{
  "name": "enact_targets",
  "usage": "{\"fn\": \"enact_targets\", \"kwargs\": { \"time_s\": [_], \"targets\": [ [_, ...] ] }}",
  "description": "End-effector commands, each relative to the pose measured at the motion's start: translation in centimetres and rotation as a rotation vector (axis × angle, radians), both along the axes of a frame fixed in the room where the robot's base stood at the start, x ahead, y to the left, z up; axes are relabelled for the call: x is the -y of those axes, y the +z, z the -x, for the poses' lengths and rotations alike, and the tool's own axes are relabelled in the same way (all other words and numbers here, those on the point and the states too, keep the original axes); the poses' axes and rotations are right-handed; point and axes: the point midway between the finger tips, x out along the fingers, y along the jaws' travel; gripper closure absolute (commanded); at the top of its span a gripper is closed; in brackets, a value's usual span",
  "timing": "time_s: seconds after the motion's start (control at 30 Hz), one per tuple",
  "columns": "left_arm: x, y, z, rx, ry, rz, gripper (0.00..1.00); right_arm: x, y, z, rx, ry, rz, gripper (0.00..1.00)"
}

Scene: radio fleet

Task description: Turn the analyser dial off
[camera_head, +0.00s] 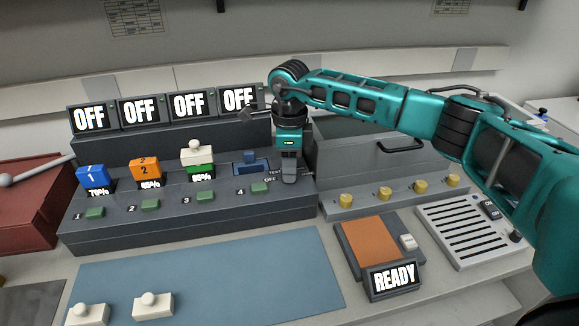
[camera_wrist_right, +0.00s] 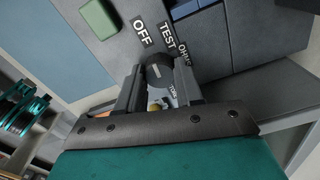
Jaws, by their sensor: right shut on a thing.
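The analyser dial (camera_wrist_right: 160,72) is a dark round knob on the grey panel, seen in the right wrist view. Printed labels stand around it, among them OFF (camera_wrist_right: 142,32) and TEST (camera_wrist_right: 167,37). I cannot tell for sure which label its mark points at. My right gripper (camera_wrist_right: 158,80) is shut on the dial, one finger on each side. In the head view my right gripper (camera_head: 289,175) points down at the right end of the grey console (camera_head: 190,232), and hides the dial. My left gripper is not in view.
Several screens (camera_head: 139,110) reading OFF line the console's back. Blue (camera_head: 92,176), orange (camera_head: 145,168) and green (camera_head: 197,160) blocks sit in slots left of the gripper. A blue mat (camera_head: 215,275) lies in front, with a READY unit (camera_head: 393,281) to its right.

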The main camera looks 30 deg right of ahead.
Motion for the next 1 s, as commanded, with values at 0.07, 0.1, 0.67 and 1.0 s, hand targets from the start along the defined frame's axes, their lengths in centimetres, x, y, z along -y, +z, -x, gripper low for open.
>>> {"fn": "enact_targets", "kwargs": {
  "time_s": [0.07,0.1,0.67,1.0],
  "targets": [
    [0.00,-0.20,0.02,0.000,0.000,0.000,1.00,-0.01,0.10,-0.08,0.003,0.035,-0.002,0.95],
    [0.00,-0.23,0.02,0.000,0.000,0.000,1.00,-0.03,0.11,-0.07,0.003,0.051,-0.002,0.95],
    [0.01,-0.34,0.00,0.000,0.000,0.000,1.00,-0.04,0.18,-0.09,0.004,0.112,-0.002,0.95],
    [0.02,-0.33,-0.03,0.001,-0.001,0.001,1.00,-0.05,0.11,-0.06,0.003,0.110,-0.002,0.42]
  ]
}}
